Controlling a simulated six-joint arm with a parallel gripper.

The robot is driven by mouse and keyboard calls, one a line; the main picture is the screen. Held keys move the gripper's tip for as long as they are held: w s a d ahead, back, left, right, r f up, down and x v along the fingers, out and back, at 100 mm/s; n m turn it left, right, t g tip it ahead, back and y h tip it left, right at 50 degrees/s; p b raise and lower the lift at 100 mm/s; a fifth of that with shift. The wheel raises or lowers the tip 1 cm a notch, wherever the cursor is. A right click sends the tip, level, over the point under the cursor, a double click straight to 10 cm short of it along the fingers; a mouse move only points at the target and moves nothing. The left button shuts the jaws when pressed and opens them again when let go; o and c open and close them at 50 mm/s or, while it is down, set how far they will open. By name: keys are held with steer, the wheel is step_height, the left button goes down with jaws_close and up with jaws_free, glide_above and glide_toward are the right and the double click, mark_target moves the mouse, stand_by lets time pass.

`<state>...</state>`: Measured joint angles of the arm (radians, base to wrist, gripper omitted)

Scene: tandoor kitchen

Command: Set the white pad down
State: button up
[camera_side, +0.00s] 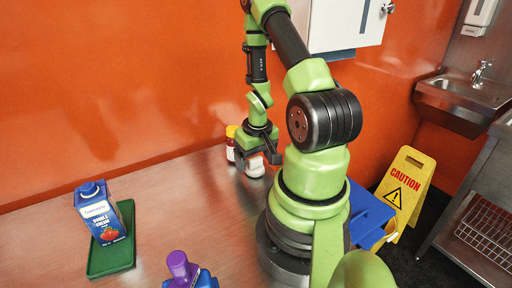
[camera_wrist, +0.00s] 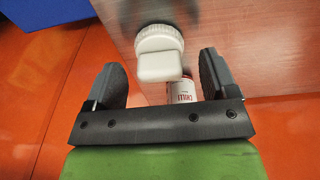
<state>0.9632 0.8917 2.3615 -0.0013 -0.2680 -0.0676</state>
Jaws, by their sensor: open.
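The white pad (camera_wrist: 158,67) is a small rounded block in the wrist view, between my gripper's spread fingers and clear of both. It overlaps a round, ridged white piece (camera_wrist: 160,36) behind it; I cannot tell whether it rests on that piece or is part of it. My gripper (camera_wrist: 161,80) is open, with a gap on each side of the pad. In the side view my gripper (camera_side: 259,156) points down near the back wall, over a white object (camera_side: 255,168) on the metal counter. The pad is not clearly distinguishable there.
A chilli jar (camera_wrist: 182,92) stands close by the pad; a jar with a yellow lid (camera_side: 231,133) shows beside my gripper. A blue carton (camera_side: 98,212) stands on a green tray (camera_side: 112,262). A purple-topped bottle (camera_side: 180,268) is at the front. The counter's middle (camera_side: 175,205) is clear.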

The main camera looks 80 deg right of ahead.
mark_target(255, 158)
steer(key=r, duration=0.5)
steer(key=shift+s+a+r, duration=0.2)
steer(key=shift+a+r, duration=0.05)
steer(key=shift+r, duration=0.05)
steer(key=w+a+r+n+t+h, duration=0.1)
steer(key=w+a+r+t, duration=0.15)
steer(key=a+r, duration=0.4)
steer(key=w+a+r+n+t, duration=0.1)
steer(key=w+a+r, duration=0.25)
steer(key=r, duration=0.55)
steer(key=s+a+r+n+t+y, duration=0.2)
steer(key=s+a+r+y, duration=0.2)
steer(key=a+r, duration=0.3)
steer(key=s+a, duration=0.1)
steer(key=a, duration=0.3)
steer(key=shift+a+r+n+t, duration=0.3)
steer(key=shift+n+t, duration=0.05)
steer(key=shift+n, duration=0.05)
